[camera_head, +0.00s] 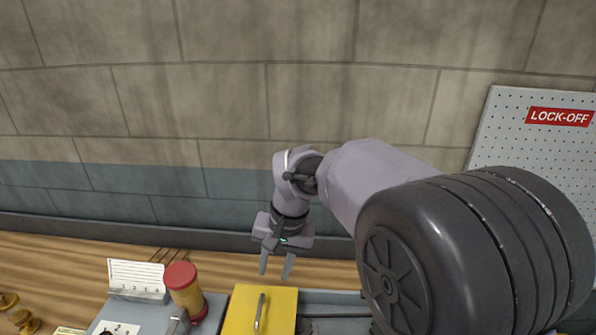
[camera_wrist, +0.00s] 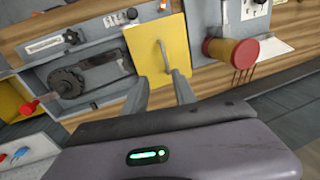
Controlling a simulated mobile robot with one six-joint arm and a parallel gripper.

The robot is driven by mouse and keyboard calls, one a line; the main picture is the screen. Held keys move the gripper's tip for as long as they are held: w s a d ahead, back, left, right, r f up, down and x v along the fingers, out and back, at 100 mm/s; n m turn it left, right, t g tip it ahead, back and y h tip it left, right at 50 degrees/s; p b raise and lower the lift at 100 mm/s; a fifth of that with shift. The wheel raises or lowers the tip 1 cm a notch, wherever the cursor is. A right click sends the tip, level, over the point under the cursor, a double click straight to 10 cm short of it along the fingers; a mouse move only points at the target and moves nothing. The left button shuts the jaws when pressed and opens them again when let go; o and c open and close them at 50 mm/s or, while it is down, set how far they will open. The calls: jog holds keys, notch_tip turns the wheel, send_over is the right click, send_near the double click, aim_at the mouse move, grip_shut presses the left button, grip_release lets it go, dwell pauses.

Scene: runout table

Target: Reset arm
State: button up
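My gripper (camera_head: 276,265) hangs over the table in the head view, fingers pointing down and apart, with nothing between them. In the wrist view my gripper (camera_wrist: 160,92) shows its two grey fingers spread, with the yellow panel beyond them. The yellow panel (camera_head: 240,312) has a metal handle (camera_head: 260,313) and lies below and left of the fingertips in the head view. The panel also shows in the wrist view (camera_wrist: 145,55). No contact with it is visible.
A red-and-yellow spool-like cylinder (camera_head: 185,290) stands left of the panel, near a white card (camera_head: 136,275). A dark toothed wheel with a linkage (camera_wrist: 68,83) sits in a grey housing. A pegboard marked LOCK-OFF (camera_head: 535,150) stands at right. A block wall is behind.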

jog(key=s+d+f+m+t+b, duration=0.1)
jog(key=s+d+m+t+b, duration=0.15)
jog(key=s+d+b, duration=0.9)
jog(key=s+d+f+m+t+b, duration=0.1)
jog(key=s+d+f+t+b, duration=0.2)
jog(key=s+d+f, duration=0.4)
jog(key=s, duration=0.2)
jog(key=shift+s+d+m, duration=0.15)
jog(key=shift+s+m, duration=0.2)
